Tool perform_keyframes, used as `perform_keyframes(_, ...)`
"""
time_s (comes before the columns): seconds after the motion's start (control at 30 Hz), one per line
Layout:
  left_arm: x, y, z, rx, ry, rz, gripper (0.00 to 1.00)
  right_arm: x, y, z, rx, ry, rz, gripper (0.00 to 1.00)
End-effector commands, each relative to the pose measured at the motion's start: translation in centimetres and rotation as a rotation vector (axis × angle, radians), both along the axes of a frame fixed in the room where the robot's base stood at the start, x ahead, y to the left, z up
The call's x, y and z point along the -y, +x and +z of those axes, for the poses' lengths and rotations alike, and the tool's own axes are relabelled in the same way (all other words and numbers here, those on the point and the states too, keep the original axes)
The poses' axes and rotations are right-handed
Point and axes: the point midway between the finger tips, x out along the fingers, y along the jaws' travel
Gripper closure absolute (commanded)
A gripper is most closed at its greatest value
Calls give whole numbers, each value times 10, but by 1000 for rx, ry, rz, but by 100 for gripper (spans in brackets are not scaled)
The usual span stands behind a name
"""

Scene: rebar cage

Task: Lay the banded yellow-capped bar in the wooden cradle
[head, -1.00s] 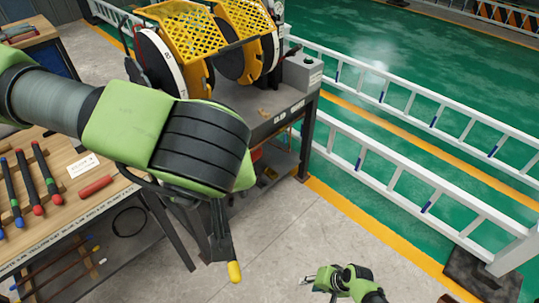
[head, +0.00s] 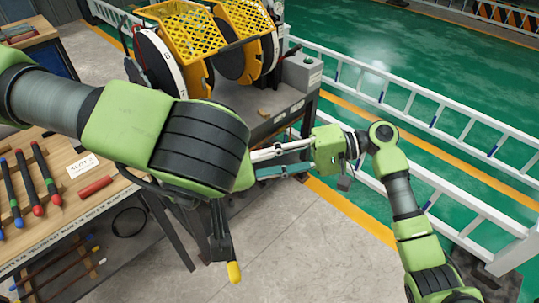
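My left arm comes in from the left, and its gripper (head: 220,240) points down past the bench's right end. It appears shut on a dark bar with a yellow cap (head: 234,272); my arm hides most of this bar, and its bands do not show. My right gripper (head: 262,161) points left beside my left wrist, its two fingers apart and nothing visible between them. Their tips are partly hidden behind my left wrist. Wooden strips (head: 14,203) on the bench carry several bars with red or blue caps; I cannot tell whether they are the cradle.
The wooden workbench (head: 118,190) is at the left, with a white label card (head: 82,166) and a red cylinder (head: 96,187). A machine with yellow mesh guards (head: 205,30) stands on a metal table behind. White ladder-like rails (head: 440,105) run at right. The concrete floor in front is clear.

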Motion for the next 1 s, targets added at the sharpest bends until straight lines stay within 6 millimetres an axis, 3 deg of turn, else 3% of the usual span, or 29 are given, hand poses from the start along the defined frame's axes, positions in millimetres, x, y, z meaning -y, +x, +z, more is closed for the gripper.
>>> perform_keyframes(0.03,0,1,1,3,-1,0,100,0,-9,19,22,14,42,70)
perform_keyframes(0.1,0,1,1,3,-1,0,100,0,-21,38,42,31,92,70)
perform_keyframes(0.3,0,1,1,3,-1,0,100,0,-40,63,69,52,168,70)
perform_keyframes(0.47,0,1,1,3,-1,0,100,-14,-44,63,72,55,176,70)
perform_keyframes(0.8,0,1,1,3,-1,0,100,-76,-55,52,70,56,174,70)
perform_keyframes(1.0,0,1,1,3,-1,0,100,-103,-59,47,69,55,173,70)
